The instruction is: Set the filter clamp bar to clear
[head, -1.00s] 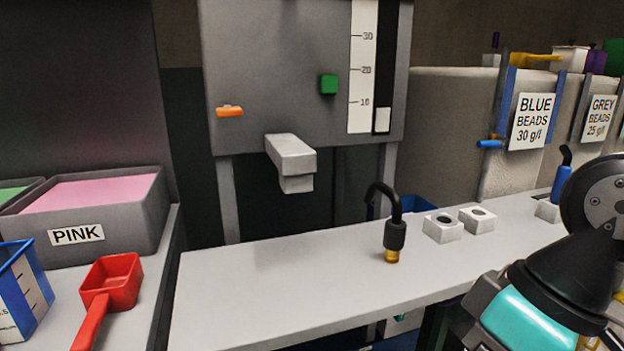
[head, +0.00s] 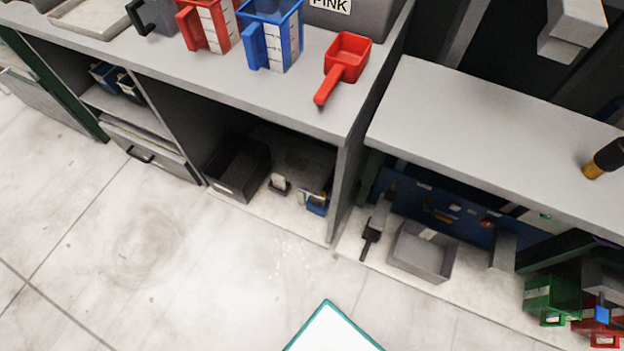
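I cannot make out a filter clamp bar for certain in the head view. Under the right bench is a dark blue panel (head: 405,198) with several small fittings on it. One is a yellowish piece (head: 440,215) and one is a small red piece (head: 487,223). They are too small to tell what they are or how they are set. The bench top hides the upper part of that space. My gripper is not in view.
The right bench top (head: 480,120) is mostly bare, with a black nozzle (head: 606,158) at its right. A red scoop (head: 345,65) and blue jug (head: 272,35) stand on the left counter. A grey bin (head: 422,252) sits below. The pale floor (head: 150,270) is clear.

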